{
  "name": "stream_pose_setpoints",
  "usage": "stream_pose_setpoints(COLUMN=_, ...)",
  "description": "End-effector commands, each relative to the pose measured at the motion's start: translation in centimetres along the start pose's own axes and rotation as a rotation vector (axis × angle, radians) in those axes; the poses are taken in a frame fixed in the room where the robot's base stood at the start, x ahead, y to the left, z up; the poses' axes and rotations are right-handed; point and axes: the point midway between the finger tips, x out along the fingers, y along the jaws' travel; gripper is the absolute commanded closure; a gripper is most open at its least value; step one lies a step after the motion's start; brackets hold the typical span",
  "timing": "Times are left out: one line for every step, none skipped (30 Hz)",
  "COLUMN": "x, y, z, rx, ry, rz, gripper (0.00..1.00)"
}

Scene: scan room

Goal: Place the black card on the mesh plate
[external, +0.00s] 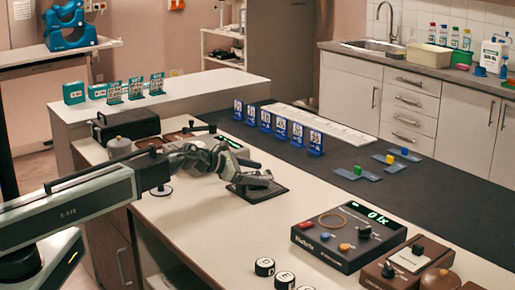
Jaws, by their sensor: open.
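My gripper (256,178) is at the end of the arm that reaches in from the left. It is low over the white worktop, right above a small dark square plate (275,191). The jaws are open, though the gap between the fingers is too small to make out. I cannot tell whether this dark square is the mesh plate, the black card, or one lying on the other. No separate black card shows clearly elsewhere.
A row of blue number cards (266,121) stands on the dark mat (345,190). A control box (347,238) with a green display is at the front right. Round lettered pieces (265,267) stand at the front edge. Clear white worktop (235,225) lies between.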

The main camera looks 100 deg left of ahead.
Motion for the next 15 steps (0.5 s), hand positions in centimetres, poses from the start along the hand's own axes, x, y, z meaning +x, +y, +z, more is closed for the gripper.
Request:
stream_pose_setpoints(x=-1.4, y=0.0, z=0.2, rx=0.0, ry=0.001, rz=0.001, gripper=0.28)
stream_pose_setpoints(x=-2.0, y=0.0, z=0.2, rx=0.0, ry=0.001, rz=0.002, gripper=0.28)
stream_pose_setpoints(x=-3.0, y=0.0, z=0.3, rx=-0.001, ry=0.0, rz=0.002, gripper=0.28)
stream_pose_setpoints(x=-3.6, y=-0.1, z=0.3, rx=-0.002, ry=0.0, rz=0.001, gripper=0.28)
stream_pose_setpoints(x=-4.3, y=-0.1, z=0.3, rx=-0.002, ry=0.001, rz=0.001, gripper=0.28)
stream_pose_setpoints(x=-5.2, y=-0.1, z=0.3, rx=-0.001, ry=0.001, rz=0.001, gripper=0.28)
stream_pose_setpoints(x=-5.8, y=-0.1, z=0.3, rx=0.0, ry=0.001, rz=0.002, gripper=0.28)
stream_pose_setpoints(x=-6.4, y=0.0, z=0.2, rx=0.0, ry=0.001, rz=0.002, gripper=0.28)
stream_pose_setpoints(x=-6.9, y=0.0, z=0.2, rx=-0.001, ry=0.0, rz=0.002, gripper=0.28)
stream_pose_setpoints(x=-7.2, y=0.0, z=0.2, rx=-0.001, ry=0.0, rz=0.001, gripper=0.28)
stream_pose_setpoints(x=-7.5, y=-0.1, z=0.1, rx=-0.001, ry=0.0, rz=0.001, gripper=0.28)
stream_pose_setpoints(x=-7.6, y=-0.1, z=0.1, rx=-0.001, ry=0.0, rz=0.0, gripper=0.28)
stream_pose_setpoints(x=-7.6, y=-0.1, z=0.0, rx=-0.001, ry=0.0, rz=0.0, gripper=0.28)
stream_pose_setpoints(x=-7.6, y=0.0, z=0.0, rx=-0.001, ry=0.0, rz=0.0, gripper=0.28)
stream_pose_setpoints(x=-7.5, y=0.0, z=0.0, rx=0.0, ry=0.0, rz=-0.001, gripper=0.28)
